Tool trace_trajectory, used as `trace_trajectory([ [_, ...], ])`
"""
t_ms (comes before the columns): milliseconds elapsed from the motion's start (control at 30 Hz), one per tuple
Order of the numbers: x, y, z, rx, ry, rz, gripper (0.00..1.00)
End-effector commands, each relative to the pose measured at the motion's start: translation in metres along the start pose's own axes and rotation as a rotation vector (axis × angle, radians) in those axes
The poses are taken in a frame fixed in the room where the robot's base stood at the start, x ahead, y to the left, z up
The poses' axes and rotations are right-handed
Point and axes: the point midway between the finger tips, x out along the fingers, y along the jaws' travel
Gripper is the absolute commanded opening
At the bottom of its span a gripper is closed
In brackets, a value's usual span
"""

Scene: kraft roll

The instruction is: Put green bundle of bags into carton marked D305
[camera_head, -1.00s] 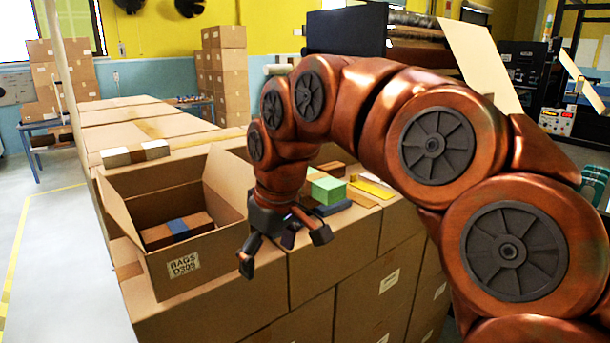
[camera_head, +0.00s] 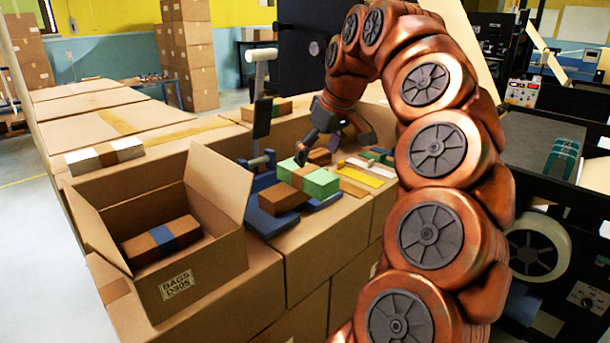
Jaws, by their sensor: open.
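The green bundle of bags (camera_head: 320,184) has a brown band around it and lies on the box tops, at a blue stand, beside a brown bundle (camera_head: 283,198). The carton marked D305 (camera_head: 207,277) stands open with raised flaps at the front left. Inside it lies a brown bundle with a blue band (camera_head: 161,241). My gripper (camera_head: 333,150) is open and empty, behind and slightly above the green bundle. I cannot tell whether a finger touches it.
A blue stand with a grey post (camera_head: 259,113) rises between the carton and my gripper. A white bundle with a brown band (camera_head: 105,155) lies behind the carton. Yellow strips (camera_head: 361,177) and small coloured pieces lie right of the green bundle. Closed boxes (camera_head: 85,97) extend to the back left.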

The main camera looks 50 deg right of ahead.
Motion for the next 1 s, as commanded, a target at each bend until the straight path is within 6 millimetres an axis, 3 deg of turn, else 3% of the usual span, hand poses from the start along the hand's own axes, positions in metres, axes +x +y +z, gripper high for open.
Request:
trace_trajectory([
  [467,0.024,0.001,-0.002,0.002,-0.003,-0.001,0.92],
  [800,0.059,0.005,-0.009,0.003,0.000,0.000,0.92],
  [1000,0.068,0.004,-0.008,0.003,-0.001,0.000,0.92],
])
